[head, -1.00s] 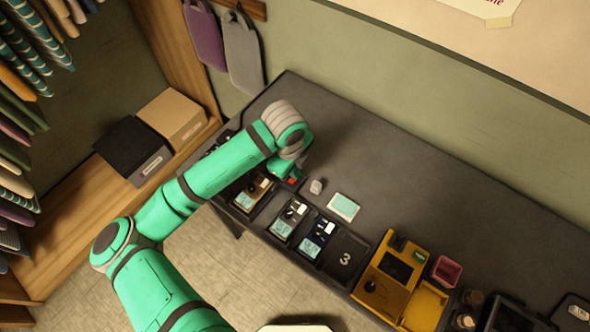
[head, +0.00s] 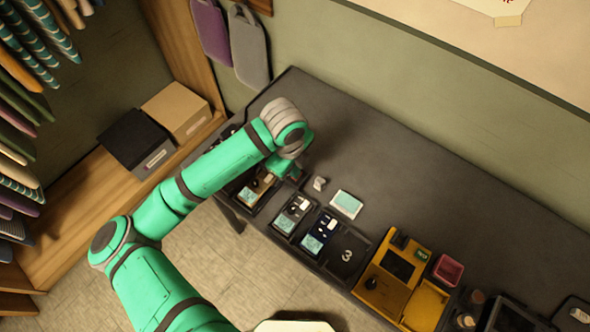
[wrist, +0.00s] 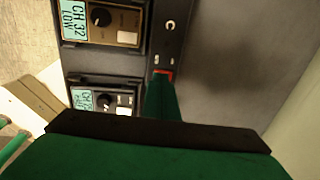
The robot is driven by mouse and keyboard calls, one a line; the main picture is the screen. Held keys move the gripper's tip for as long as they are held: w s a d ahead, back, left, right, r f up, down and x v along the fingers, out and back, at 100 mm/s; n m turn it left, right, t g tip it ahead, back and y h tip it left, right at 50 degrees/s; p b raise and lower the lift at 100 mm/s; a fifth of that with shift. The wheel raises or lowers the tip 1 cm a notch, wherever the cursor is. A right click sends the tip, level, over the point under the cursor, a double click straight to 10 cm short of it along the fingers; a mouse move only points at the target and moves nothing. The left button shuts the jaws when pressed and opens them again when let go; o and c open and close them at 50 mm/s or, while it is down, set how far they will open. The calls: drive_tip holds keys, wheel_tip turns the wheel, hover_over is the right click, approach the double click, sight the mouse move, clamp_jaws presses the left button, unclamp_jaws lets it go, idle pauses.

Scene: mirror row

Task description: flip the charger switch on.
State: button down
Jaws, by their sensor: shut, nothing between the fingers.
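The charger switch (wrist: 164,75) is a small red piece in the wrist view, with light marks just beyond it on the dark charger surface. My gripper (wrist: 163,86) is shut and empty, its green tip at the switch and covering part of it. I cannot tell whether the tip touches it or which way the switch is set. In the head view my gripper (head: 290,171) points down at the back edge of the charger row, and I cannot make out the switch there. The charger row (head: 347,256) holds several radios with pale screens; the slot marked 3 is empty.
A small pale grey object (head: 319,183) and a pale card (head: 346,204) lie on the dark counter (head: 420,180) right of my gripper. A yellow unit (head: 384,288) and a pink box (head: 448,270) are farther right. The counter behind is clear.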

wheel_tip(320, 180, up, 13)
drive_tip(key=s+a, duration=0.1)
drive_tip(key=shift+s, duration=0.2)
drive_tip(key=shift+w+r, duration=0.1)
drive_tip(key=shift+w, duration=0.05)
idle(0.3)
drive_tip(key=shift+w+d+r, duration=0.15)
drive_tip(key=shift+w+d, duration=0.25)
drive_tip(key=shift+d, duration=0.2)
drive_tip(key=shift+a, duration=0.2)
idle(0.5)
drive_tip(key=f, duration=0.4)
drive_tip(key=w+f, duration=0.1)
drive_tip(key=f, duration=0.4)
drive_tip(key=d+f, duration=0.1)
drive_tip(key=f, duration=0.4)
drive_tip(key=shift+w+d, duration=0.1)
drive_tip(key=shift+w, duration=0.25)
